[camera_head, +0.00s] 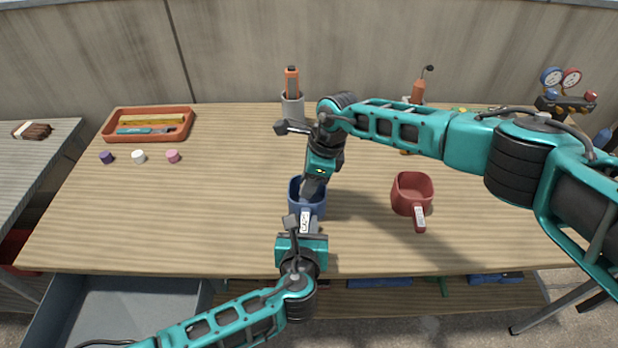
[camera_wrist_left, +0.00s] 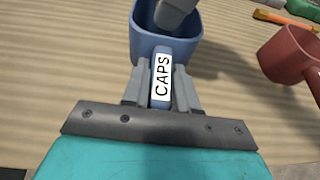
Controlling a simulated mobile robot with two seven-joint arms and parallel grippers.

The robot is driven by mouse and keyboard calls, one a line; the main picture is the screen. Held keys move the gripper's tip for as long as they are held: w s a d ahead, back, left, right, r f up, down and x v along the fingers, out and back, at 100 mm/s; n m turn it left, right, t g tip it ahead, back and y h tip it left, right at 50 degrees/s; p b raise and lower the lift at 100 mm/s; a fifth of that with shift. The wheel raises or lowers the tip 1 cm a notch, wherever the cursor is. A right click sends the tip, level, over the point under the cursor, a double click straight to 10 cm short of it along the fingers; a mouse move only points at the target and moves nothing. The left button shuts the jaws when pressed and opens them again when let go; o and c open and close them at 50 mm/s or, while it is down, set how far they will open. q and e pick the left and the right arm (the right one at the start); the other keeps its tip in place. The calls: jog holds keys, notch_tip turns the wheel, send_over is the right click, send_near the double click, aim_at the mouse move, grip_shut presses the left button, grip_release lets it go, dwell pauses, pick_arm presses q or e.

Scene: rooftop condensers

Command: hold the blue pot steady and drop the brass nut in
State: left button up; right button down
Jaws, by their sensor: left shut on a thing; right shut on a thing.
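The blue pot (camera_head: 295,200) stands upright near the table's front edge, its handle toward me. In the left wrist view, the handle (camera_wrist_left: 161,80) bears a white CAPS label. My left gripper (camera_head: 305,222) is shut on this handle. My right gripper (camera_head: 312,190) comes from above, its fingers pointing down into the pot's mouth; in the left wrist view they show inside the rim (camera_wrist_left: 172,14). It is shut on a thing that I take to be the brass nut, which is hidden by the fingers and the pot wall.
A red pot (camera_head: 411,190) with a labelled handle stands to the right. An orange tray (camera_head: 148,137) and several small caps (camera_head: 138,157) are at the left. A grey cup (camera_head: 292,108) stands behind, gauges (camera_head: 562,82) at the back right. The left-front table is clear.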

jog(key=shift+f, duration=0.75)
dwell(0.6)
jog(key=c, duration=0.8)
grip_release()
jog(key=v, duration=1.2)
pick_arm(q)
jog(key=o, duration=1.4)
jog(key=shift+c, duration=0.2)
